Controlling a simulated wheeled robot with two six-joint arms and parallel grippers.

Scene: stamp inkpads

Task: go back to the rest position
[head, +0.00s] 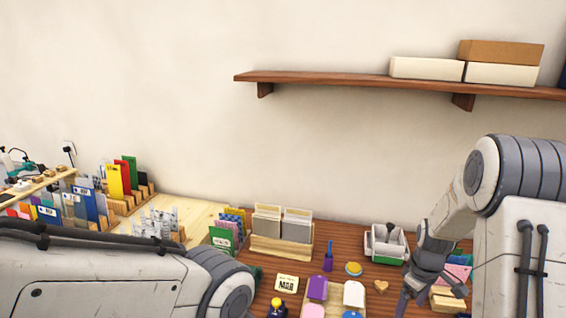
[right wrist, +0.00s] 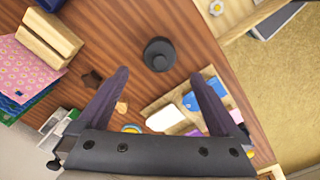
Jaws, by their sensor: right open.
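My right gripper (head: 430,292) hangs over the right part of the brown table in the head view. In the right wrist view its two fingers (right wrist: 160,78) are spread apart with nothing held between them. A dark round-knobbed object (right wrist: 158,55) stands on the table beyond the fingertips. My left arm crosses the lower left of the head view, and its gripper is out of frame. A purple inkpad (head: 317,289) and a white inkpad (head: 354,293) lie on a light wooden tray, with a pink inkpad (head: 313,311) in front.
A wooden heart (head: 380,286), a round yellow pad (head: 353,268) and a blue-handled stamp (head: 328,258) lie near the tray. A grey-white bin (head: 386,246) and a wooden card holder (head: 282,240) stand behind. A wall shelf (head: 350,79) carries boxes.

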